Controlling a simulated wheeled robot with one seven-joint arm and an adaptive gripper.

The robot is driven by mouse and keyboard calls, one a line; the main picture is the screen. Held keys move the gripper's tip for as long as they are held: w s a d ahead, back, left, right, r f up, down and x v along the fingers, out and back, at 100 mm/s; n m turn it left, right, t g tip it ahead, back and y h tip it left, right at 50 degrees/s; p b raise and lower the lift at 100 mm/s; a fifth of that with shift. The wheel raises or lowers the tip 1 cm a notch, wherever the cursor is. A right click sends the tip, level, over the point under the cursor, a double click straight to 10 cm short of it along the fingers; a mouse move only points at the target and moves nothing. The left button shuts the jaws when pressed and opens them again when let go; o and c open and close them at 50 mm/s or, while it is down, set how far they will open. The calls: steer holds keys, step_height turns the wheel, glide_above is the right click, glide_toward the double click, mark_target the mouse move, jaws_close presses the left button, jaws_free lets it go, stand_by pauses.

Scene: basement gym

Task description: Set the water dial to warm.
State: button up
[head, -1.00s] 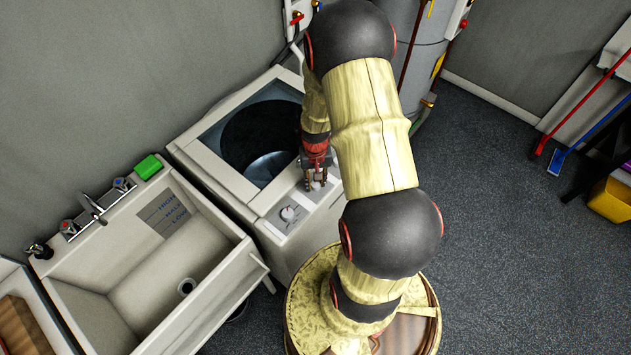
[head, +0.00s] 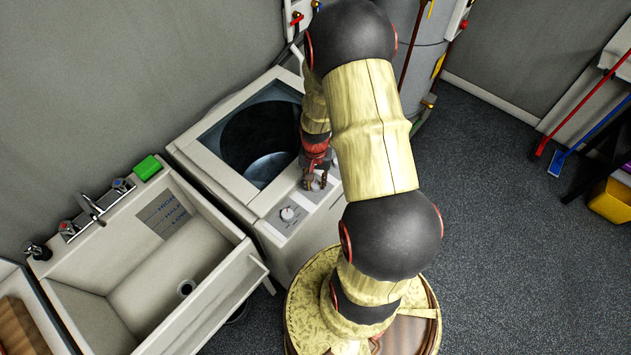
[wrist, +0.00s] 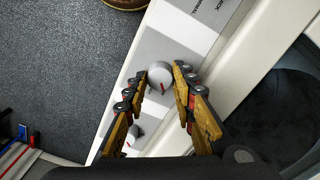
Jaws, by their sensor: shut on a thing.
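The washing machine (head: 232,185) has a pale control panel along its front edge. In the wrist view, a round grey dial (wrist: 160,74) with a red pointer sits between the fingertips of my gripper (wrist: 164,76). The fingers are shut on this dial, one on each side. Its pointer faces down the picture, slightly right. A second small dial (wrist: 135,131) lies behind the left finger, partly hidden. In the head view, my gripper (head: 315,182) is at the right part of the panel and hides the gripped dial. A larger white dial (head: 287,213) stands apart, to its lower left. I cannot read the gripped dial's label.
A grey tank (head: 425,60) is behind my arm.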

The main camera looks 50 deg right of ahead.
mark_target(315, 184)
steer(key=o, duration=1.2)
steer(key=shift+c, duration=0.2)
step_height(315, 184, up, 12)
